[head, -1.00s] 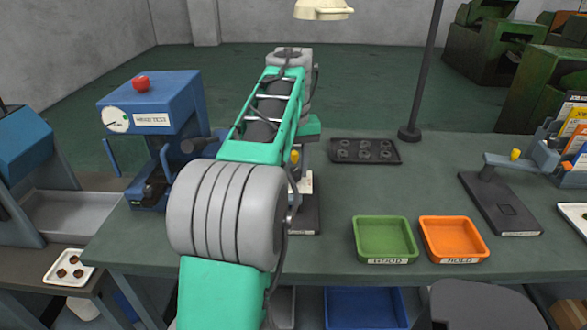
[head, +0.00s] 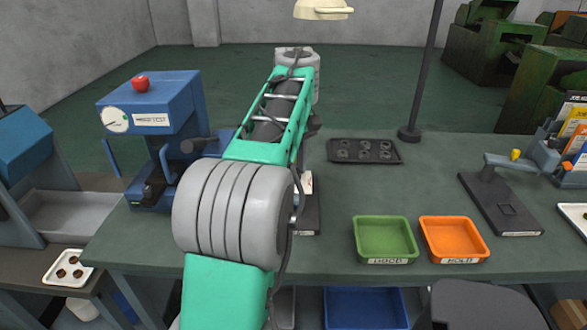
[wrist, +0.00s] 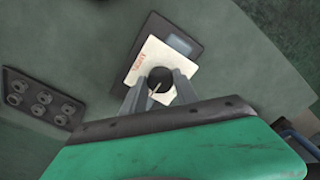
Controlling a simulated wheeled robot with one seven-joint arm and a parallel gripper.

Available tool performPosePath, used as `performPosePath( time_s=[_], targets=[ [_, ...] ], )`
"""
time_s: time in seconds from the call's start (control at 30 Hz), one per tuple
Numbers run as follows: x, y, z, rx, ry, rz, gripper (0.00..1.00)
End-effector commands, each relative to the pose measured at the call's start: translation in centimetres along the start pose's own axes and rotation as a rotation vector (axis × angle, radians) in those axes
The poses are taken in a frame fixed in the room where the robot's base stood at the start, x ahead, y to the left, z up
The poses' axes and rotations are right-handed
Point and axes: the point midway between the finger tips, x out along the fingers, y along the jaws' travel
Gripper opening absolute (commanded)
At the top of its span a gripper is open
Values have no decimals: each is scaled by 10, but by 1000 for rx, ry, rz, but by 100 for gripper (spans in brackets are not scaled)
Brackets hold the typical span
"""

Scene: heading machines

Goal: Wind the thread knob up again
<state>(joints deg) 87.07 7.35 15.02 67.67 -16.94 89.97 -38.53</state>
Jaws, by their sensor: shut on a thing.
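In the wrist view a round black knob (wrist: 159,76) with a pale pointer line stands over a white plate (wrist: 143,62) with red lettering, on a dark base (wrist: 173,27). My gripper (wrist: 160,86) has its two grey fingers on either side of the knob and is shut on it. The fingertips are partly hidden by the knob and the angle. In the head view my arm hides the gripper and the knob. Only part of the stand's dark base (head: 308,218) and a bit of the white plate (head: 308,184) show beside the arm.
A dark tray of several rings (head: 364,151) lies right of the stand; it also shows in the wrist view (wrist: 40,99). A green bin (head: 385,240), an orange bin (head: 454,240) and another gauge stand (head: 500,203) are further right. A blue machine (head: 155,105) stands left. A lamp post (head: 425,75) rises behind.

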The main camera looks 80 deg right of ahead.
Motion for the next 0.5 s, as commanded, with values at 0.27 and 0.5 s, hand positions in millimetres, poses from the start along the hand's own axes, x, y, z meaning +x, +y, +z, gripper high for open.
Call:
performPosePath(
  time_s=[0.27,0.5],
  targets=[
    [-3,1,-1,-4,6,7,0],
    [-2,0,-1,-3,4,5,48]
  ],
)
